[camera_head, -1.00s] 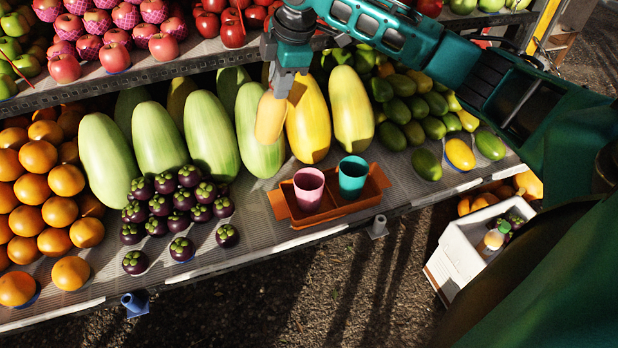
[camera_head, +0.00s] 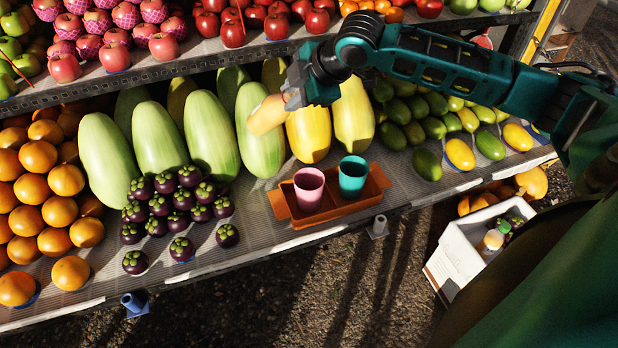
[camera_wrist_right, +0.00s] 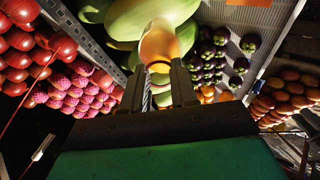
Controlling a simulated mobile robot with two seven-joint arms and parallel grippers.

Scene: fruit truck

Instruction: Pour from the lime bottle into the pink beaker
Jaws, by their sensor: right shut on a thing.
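The pink beaker (camera_head: 309,187) stands upright in the left part of an orange-brown tray (camera_head: 335,213), with a teal beaker (camera_head: 353,174) to its right. My right gripper (camera_head: 291,98) is shut on a pale orange bottle (camera_head: 266,115), held tilted above and behind the pink beaker, in front of the melons and apart from the beaker. The bottle also shows between the fingers in the right wrist view (camera_wrist_right: 159,45). Its colour looks amber, and I cannot tell its label. The inside of the pink beaker is dark. My left gripper is out of view.
Large green and yellow melons (camera_head: 210,135) stand behind the tray. Mangosteens (camera_head: 180,222) lie to its left and green mangoes (camera_head: 425,163) to its right. A white crate (camera_head: 462,253) with bottles stands below the shelf at right.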

